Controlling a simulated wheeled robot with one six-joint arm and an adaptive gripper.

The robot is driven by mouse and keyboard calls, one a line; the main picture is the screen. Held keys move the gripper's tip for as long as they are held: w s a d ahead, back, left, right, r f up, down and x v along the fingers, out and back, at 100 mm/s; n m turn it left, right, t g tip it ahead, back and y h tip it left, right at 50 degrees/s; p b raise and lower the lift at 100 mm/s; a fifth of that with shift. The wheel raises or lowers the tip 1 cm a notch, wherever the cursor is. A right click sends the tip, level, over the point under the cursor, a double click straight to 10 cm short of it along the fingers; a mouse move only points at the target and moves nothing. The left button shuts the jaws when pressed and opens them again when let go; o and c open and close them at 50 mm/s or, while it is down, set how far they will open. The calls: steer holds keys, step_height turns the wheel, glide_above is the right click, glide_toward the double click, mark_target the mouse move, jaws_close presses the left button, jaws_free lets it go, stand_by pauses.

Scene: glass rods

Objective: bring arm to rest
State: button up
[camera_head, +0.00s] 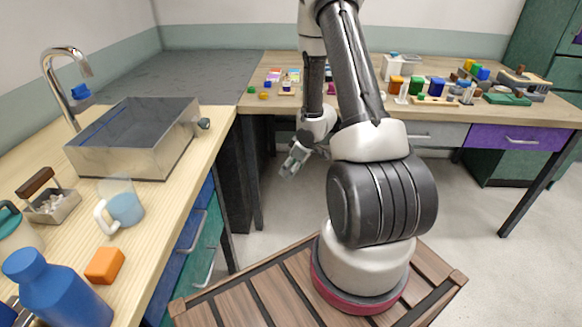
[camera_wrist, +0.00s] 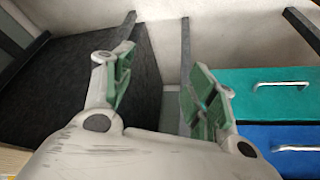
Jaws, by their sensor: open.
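My arm rises from its base in the middle of the head view and folds over, with its wrist hanging down. My gripper (camera_head: 293,160) is in the gap between the left counter and the back table, below the tabletop level and over the floor. In the wrist view my gripper (camera_wrist: 160,95) has its two green-padded fingers spread apart. Nothing is between them. No glass rods can be made out in either view.
The back table (camera_head: 350,100) carries several small coloured objects. Drawers (camera_wrist: 265,95) with handles stand right of my gripper in the wrist view.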

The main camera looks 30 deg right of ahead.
steer(key=s+d+f+m+g+h, duration=0.15)
steer(key=s+d+g, duration=0.3)
steer(key=s, duration=0.45)
steer(key=s+d+r+m+g+h, duration=0.1)
steer(key=s+d+r+m+h, duration=0.15)
steer(key=s+r, duration=0.45)
steer(key=s+a+r+t, duration=0.2)
steer(key=a+r, duration=0.3)
steer(key=r, duration=0.6)
steer(key=s+a+r+m+t+y, duration=0.1)
steer(key=s+a+r, duration=0.4)
steer(key=r, duration=0.6)
steer(key=s+a+r+t, duration=0.2)
steer(key=a+r, duration=0.3)
steer(key=r, duration=0.6)
steer(key=shift+s+r+m+t+y, duration=0.2)
steer(key=shift+s+m+t+y, duration=0.15)
steer(key=shift+s, duration=0.55)
steer(key=shift+c, duration=0.2)
